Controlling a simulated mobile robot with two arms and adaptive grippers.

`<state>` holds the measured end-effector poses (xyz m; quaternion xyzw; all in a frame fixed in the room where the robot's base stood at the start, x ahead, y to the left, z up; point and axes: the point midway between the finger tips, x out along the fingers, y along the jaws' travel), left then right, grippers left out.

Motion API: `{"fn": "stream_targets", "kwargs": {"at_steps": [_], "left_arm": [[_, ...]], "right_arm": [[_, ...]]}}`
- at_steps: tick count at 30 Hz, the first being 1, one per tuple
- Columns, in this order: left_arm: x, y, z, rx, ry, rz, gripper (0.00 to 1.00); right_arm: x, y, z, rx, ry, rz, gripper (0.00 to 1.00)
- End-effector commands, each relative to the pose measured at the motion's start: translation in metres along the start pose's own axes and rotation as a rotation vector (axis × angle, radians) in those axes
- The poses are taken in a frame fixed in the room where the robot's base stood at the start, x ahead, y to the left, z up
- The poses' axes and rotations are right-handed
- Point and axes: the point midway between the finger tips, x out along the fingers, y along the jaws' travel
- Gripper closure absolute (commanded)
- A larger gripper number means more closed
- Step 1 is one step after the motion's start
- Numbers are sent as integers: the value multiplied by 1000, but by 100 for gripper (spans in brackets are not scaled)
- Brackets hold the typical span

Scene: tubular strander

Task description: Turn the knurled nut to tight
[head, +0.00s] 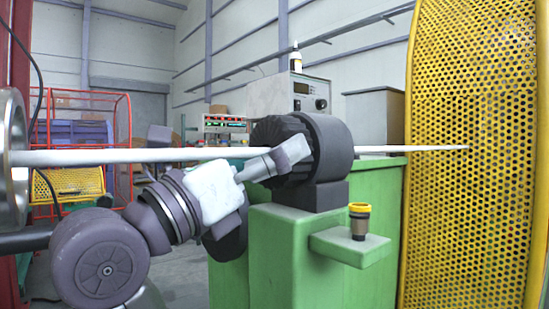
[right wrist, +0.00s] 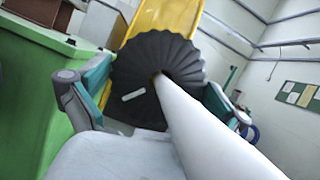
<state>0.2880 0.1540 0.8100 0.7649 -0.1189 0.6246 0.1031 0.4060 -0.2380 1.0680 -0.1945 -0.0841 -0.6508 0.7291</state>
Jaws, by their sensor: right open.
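The knurled nut (head: 268,134) is a black ribbed ring on the left end of a dark cylindrical housing (head: 329,146). A long white rod (head: 120,156) runs through it. In the right wrist view the nut (right wrist: 178,54) faces me with a short white mark (right wrist: 133,96) left of the rod. My right gripper (head: 272,165) is at the nut's left side. In the right wrist view its fingers (right wrist: 157,88) stand apart on either side of the nut, open. Whether either finger touches the nut cannot be told. My left gripper is not in view.
The housing sits on a green cabinet (head: 270,260). A green shelf (head: 350,248) in front holds a small dark container with a yellow rim (head: 360,220). A perforated yellow guard (head: 475,130) stands right. A metal ring (head: 12,155) is at the left edge.

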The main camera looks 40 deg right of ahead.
Motion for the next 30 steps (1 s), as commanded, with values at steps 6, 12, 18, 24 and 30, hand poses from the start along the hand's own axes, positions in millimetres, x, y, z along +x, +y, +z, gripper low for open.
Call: {"fn": "stream_targets", "kwargs": {"at_steps": [6, 12, 18, 24, 30], "left_arm": [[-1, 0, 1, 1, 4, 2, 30], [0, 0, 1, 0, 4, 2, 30], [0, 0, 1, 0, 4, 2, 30], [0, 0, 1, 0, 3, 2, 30], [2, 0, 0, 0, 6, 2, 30]], "right_arm": [[11, 0, 0, 0, -1, -1, 0], [11, 0, 0, 0, -1, 0, 0], [11, 0, 0, 0, -1, 0, 33], [11, 0, 0, 5, -1, -2, 42], [11, 0, 1, 52, -1, -21, 42]]}}
